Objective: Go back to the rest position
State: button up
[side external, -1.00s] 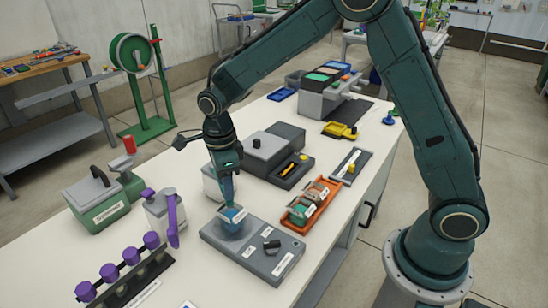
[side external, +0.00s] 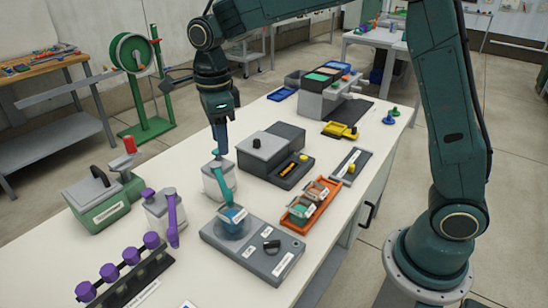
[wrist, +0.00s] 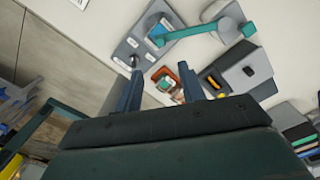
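My gripper (side external: 221,146) is raised above the bench, over the white jar (side external: 218,182), pointing down. In the wrist view its two fingers (wrist: 158,90) stand apart with nothing between them. The teal arm also shows in the wrist view (wrist: 200,32), clear of my fingers.
An orange tray (side external: 296,222) with small packs lies right of the plate. A dark grey box unit (side external: 262,152) stands behind the jar. A purple-handled jar (side external: 160,210), a green case (side external: 98,205) and a purple-knobbed rack (side external: 130,275) stand at left. The air above the bench is open.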

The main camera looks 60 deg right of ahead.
dwell(0.3)
jog(key=s+d+r+n+t, duration=0.1)
jog(key=s+d+r+n, duration=0.25)
jog(key=s+n, duration=0.2)
jog(key=s+d+r+n+t, duration=0.2)
jog(key=s+r+n, duration=0.2)
jog(key=s+n, duration=0.15)
jog(key=s+d+f+n+t, duration=0.1)
jog(key=s+n, duration=0.5)
jog(key=s, duration=0.1)
jog(key=s+d+f+n+t, duration=0.1)
jog(key=s+d+n, duration=0.1)
jog(key=s+n, duration=0.5)
jog(key=shift+s+d+n+t, duration=0.3)
jog(key=shift+s, duration=0.4)
